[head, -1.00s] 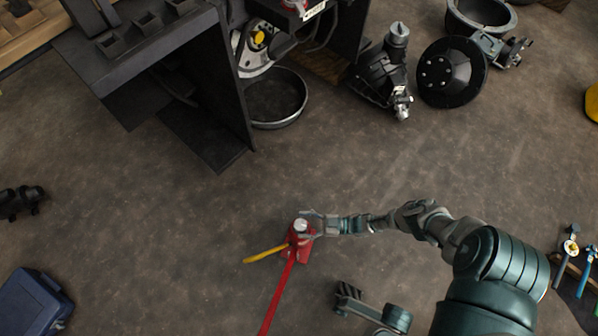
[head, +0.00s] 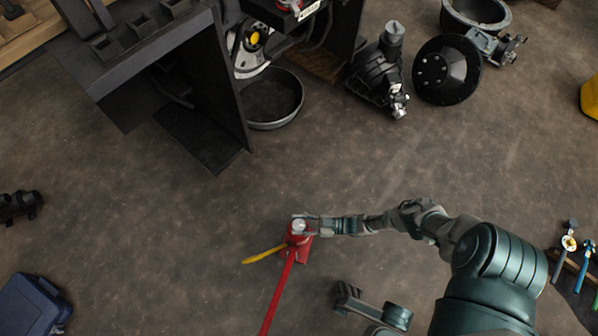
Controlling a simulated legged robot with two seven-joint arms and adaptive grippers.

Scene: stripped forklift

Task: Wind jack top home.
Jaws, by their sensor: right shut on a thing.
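The red bottle jack (head: 299,245) stands upright on the floor at the lower middle of the head view. Its pale round top (head: 299,226) faces up. A long red handle (head: 278,294) runs from it toward the bottom edge, and a yellow bar (head: 263,256) sticks out to its left. My right gripper (head: 301,222) reaches in from the right and is shut on the jack top, with its fingers around it. The fingers partly hide the top.
The black forklift body (head: 215,90) stands at the upper left, with a round pan (head: 272,98) beside it. Dark machine parts (head: 447,70) lie at the upper right. A blue case (head: 30,305) is at lower left. Floor around the jack is mostly clear.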

